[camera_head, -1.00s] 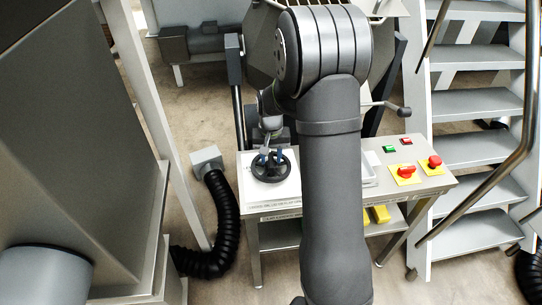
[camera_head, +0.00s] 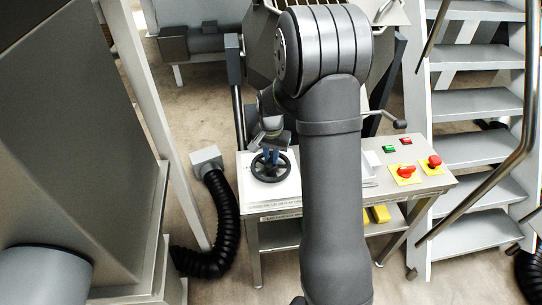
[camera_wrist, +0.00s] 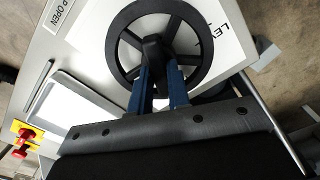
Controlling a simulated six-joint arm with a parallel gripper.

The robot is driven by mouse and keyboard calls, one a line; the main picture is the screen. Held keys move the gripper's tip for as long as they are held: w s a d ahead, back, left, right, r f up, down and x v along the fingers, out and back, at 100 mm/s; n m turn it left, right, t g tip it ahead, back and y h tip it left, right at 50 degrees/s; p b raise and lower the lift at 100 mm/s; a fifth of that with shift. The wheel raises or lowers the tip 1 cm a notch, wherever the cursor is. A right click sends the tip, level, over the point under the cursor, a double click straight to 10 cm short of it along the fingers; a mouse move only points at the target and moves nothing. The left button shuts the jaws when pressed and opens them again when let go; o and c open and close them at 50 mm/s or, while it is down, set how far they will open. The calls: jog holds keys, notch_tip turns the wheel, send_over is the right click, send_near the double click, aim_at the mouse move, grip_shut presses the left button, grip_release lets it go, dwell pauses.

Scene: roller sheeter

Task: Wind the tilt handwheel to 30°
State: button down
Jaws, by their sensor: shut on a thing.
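The black spoked handwheel (camera_head: 270,167) lies flat on the left part of the light console top. It also shows large in the wrist view (camera_wrist: 195,72). My gripper (camera_head: 268,157) reaches down to it from behind. In the wrist view, its two blue fingers (camera_wrist: 158,82) are shut on the handwheel's black knob or spoke part near the wheel's middle; which part exactly I cannot tell. Part of the rim is hidden behind the fingers and the gripper body. A printed label beside the wheel is only partly readable, and no angle reading shows.
A red button (camera_head: 434,161), a red switch on a yellow plate (camera_head: 405,171) and a green button (camera_head: 388,149) sit on the console's right side. A lever with a dark knob (camera_head: 399,124) sticks out behind. Metal stairs (camera_head: 475,148) stand at right, a black hose (camera_head: 226,220) at left.

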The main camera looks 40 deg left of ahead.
jog(key=m, duration=0.4)
jog(key=shift+m, duration=0.3)
jog(key=m, duration=0.4)
jog(key=shift+d+m, duration=0.1)
jog(key=shift+m, duration=0.3)
jog(key=c, duration=1.4)
grip_release()
jog(key=shift+o, duration=0.2)
notch_tip(320, 180, up, 18)
jog(key=shift+f, duration=0.25)
notch_tip(320, 180, down, 18)
jog(key=shift+r, duration=0.25)
